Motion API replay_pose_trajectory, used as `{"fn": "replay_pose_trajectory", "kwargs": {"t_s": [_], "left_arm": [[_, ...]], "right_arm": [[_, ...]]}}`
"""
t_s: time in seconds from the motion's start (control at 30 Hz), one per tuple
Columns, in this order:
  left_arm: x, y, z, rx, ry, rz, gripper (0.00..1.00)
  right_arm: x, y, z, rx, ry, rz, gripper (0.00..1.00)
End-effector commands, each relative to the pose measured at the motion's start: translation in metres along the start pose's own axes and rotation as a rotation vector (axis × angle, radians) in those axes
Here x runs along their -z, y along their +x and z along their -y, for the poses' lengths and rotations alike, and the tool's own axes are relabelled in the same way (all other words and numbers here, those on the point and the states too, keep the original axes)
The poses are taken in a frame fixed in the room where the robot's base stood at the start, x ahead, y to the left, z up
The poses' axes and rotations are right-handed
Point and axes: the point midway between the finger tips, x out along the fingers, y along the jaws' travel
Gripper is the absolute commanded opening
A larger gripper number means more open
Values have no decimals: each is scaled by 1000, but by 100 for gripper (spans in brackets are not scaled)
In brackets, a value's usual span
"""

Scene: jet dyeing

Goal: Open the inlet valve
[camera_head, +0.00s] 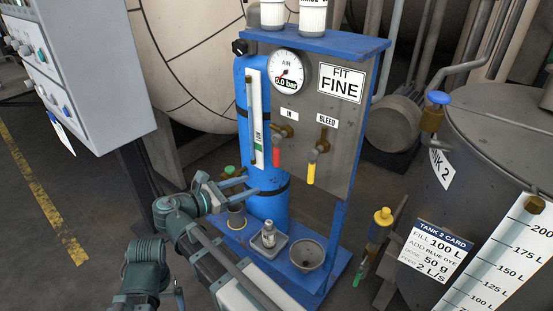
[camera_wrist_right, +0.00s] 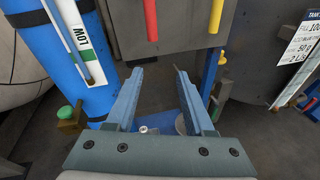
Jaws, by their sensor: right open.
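The inlet valve under the IN label has a brass body and a red handle (camera_head: 277,149) that hangs straight down on the grey panel. The lower end of the red handle (camera_wrist_right: 151,20) shows at the top of the right wrist view. My right gripper (camera_head: 252,187) is open and empty, below and a little left of the handle and apart from it. Its two blue fingers (camera_wrist_right: 159,74) point toward the panel's lower part in the wrist view.
The BLEED valve's yellow handle (camera_head: 312,167) hangs just right of the red one. A blue cylinder (camera_head: 267,205) stands at the left. The AIR gauge (camera_head: 287,72) reads 0.0 bar. A small bottle (camera_head: 268,234) and a grey cup (camera_head: 307,255) sit on the blue base below.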

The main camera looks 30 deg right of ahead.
Motion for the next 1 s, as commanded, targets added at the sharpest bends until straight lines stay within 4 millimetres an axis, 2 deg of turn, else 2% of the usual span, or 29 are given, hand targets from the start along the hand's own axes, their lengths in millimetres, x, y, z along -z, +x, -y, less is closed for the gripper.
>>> {"fn": "replay_pose_trajectory", "kwargs": {"t_s": [0.1, 0.2, 0.47, 0.57, 1.0], "left_arm": [[0, 0, 0, 0, 0, 0, 95], [0, 0, 0, 0, 0, 0, 95], [0, 0, 0, 0, 0, 0, 95], [0, 0, 0, 0, 0, 0, 95], [0, 0, 0, 0, 0, 0, 95]], "right_arm": [[-21, -15, -11, -23, -102, 111, 53], [-30, -21, -14, -28, -146, 159, 53], [-34, -16, -15, -27, -159, 174, 53], [-36, -3, -15, -25, -158, 174, 53], [-50, 82, -18, -25, -157, 172, 53]]}}
